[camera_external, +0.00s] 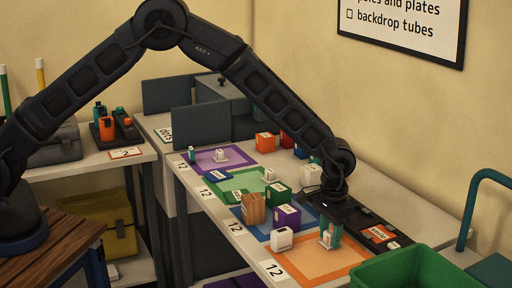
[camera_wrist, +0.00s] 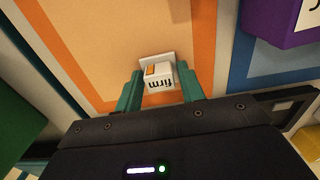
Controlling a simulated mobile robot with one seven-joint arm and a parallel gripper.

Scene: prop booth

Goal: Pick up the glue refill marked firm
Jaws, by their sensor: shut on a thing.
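The glue refill marked firm (camera_wrist: 161,80) is a small white block with an orange patch and the word "firm", which reads upside down in the wrist view. In the external view the refill (camera_external: 326,240) is over the orange-bordered mat (camera_external: 300,272). My gripper (camera_wrist: 159,88) has teal fingers, one on each side of the refill, and is shut on it. In the external view my gripper (camera_external: 331,232) points down at the right part of that mat. I cannot tell whether the refill still touches the mat.
A purple box (camera_external: 287,217), a white block (camera_external: 281,239) and a brown box (camera_external: 253,208) stand left of my gripper. A green bin (camera_external: 405,270) is close at the front right. A dark tray (camera_external: 375,228) lies behind my gripper. Purple (camera_external: 205,168) and green mats lie further back.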

